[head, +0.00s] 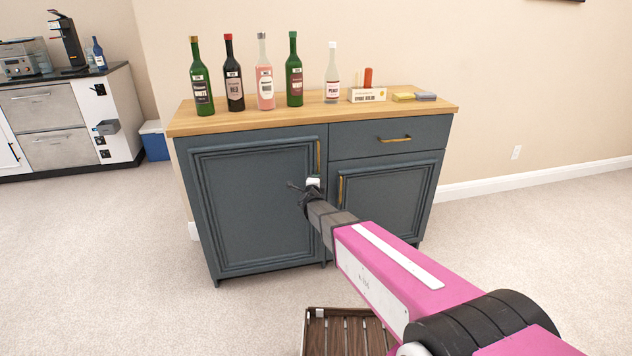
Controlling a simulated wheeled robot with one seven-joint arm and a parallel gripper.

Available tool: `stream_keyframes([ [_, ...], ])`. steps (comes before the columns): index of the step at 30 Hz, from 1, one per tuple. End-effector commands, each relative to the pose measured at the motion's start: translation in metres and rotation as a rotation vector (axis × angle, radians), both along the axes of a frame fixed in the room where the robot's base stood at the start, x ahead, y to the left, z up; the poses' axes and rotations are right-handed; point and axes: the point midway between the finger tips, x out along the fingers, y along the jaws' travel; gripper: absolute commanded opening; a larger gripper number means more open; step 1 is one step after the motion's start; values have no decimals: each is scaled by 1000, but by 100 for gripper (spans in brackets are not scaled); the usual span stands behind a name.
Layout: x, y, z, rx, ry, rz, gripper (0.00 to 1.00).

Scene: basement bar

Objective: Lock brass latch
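No brass latch can be made out for certain in the head view. A dark blue-grey cabinet (250,205) with a wooden top stands ahead. It has an upright brass handle (318,155) on the left door, another brass handle (341,190) on the right door, and a brass drawer pull (395,139). The doors and drawer look shut. My gripper (305,187) is in front of the cabinet near the inner edge of the left door, below that door's handle. Its fingers are small and dark, so their opening is unclear. My arm hides part of the right door.
Several bottles (294,80), a white box (367,95) and sponges (404,97) stand on the cabinet top. A white-sided counter (115,105) at left carries small black fittings and a grey box (107,127). A slatted wooden crate (335,335) is on the floor below.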

Motion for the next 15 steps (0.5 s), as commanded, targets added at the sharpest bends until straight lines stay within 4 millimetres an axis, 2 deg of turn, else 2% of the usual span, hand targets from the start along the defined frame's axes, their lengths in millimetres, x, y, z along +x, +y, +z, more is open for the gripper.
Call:
stream_keyframes([
  [15, 0, 0, -1, 38, 12, 0, 0],
])
